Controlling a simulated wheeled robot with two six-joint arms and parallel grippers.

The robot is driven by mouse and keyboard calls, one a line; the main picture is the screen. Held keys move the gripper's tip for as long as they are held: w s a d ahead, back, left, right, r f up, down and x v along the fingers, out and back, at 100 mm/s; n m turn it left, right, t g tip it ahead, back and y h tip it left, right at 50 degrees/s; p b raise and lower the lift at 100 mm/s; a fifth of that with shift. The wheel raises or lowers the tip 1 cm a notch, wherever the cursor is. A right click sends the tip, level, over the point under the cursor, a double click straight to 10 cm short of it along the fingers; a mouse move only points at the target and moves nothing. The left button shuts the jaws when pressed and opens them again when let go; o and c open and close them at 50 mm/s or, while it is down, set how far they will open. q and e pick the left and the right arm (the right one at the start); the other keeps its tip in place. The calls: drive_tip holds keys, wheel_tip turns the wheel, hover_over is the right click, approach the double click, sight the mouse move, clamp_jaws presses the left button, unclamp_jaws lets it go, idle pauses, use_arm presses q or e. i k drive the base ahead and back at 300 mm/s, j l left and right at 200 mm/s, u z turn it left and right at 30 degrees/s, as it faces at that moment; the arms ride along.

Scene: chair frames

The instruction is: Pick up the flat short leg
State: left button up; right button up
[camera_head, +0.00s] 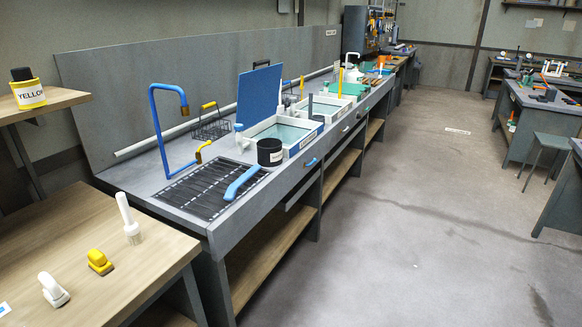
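I cannot tell for sure which piece is the flat short leg. A short blue curved piece (241,182) lies at the front edge of a dark slatted rack (205,192) on the long grey bench. A tall blue bent tube (154,115) stands at the back of the rack. A small yellow bent piece (201,153) sits at its far side. On the near wooden table are a white stick-like piece (128,219) standing up, a yellow piece (100,262) and a white piece (53,290). Neither of my grippers is in view.
A black pot (270,152) and white basins (286,131) stand beyond the rack, with a raised blue panel (259,95). A yellow paint container (28,89) is on a shelf at left. The floor (400,240) right of the bench is clear.

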sight(230, 192)
drive_tip(key=i+l, duration=0.1)
drive_tip(key=i, duration=0.65)
drive_tip(key=i+l+u, duration=0.15)
drive_tip(key=i+l, duration=0.15)
drive_tip(key=l, duration=0.15)
drive_tip(key=i+l+u, duration=0.15)
drive_tip(key=i+l, duration=0.15)
drive_tip(key=l, duration=0.15)
